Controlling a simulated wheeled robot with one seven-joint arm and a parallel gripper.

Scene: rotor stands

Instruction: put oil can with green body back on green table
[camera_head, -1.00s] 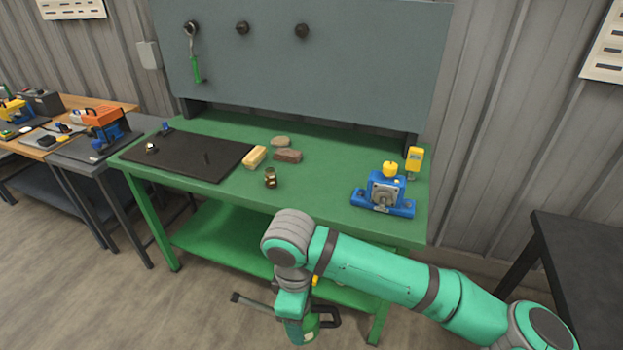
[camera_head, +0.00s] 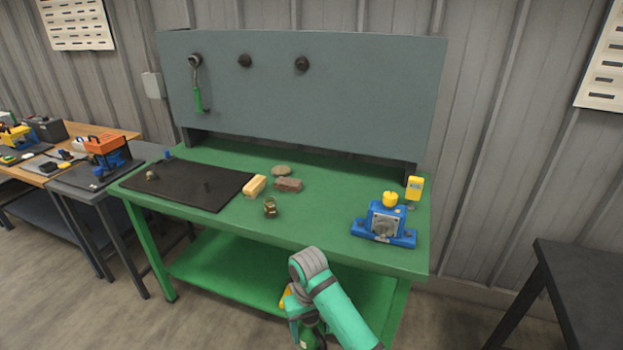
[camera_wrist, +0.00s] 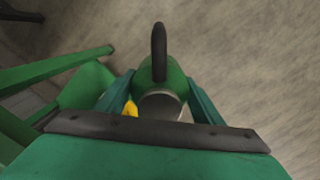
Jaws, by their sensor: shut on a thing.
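The oil can with green body (camera_wrist: 172,77) is between the fingers of my gripper (camera_wrist: 160,100) in the wrist view, with its dark handle pointing up in the picture. My gripper is shut on it. In the head view only a bit of the can (camera_head: 308,340) shows at the bottom edge, below my teal wrist; its spout is not clear there. The green table (camera_head: 330,243) stands in front of me, its top above and beyond the can. The can is off the tabletop, in front of the table's near edge.
The front middle right of the top is clear. A dark table (camera_head: 590,280) stands at right.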

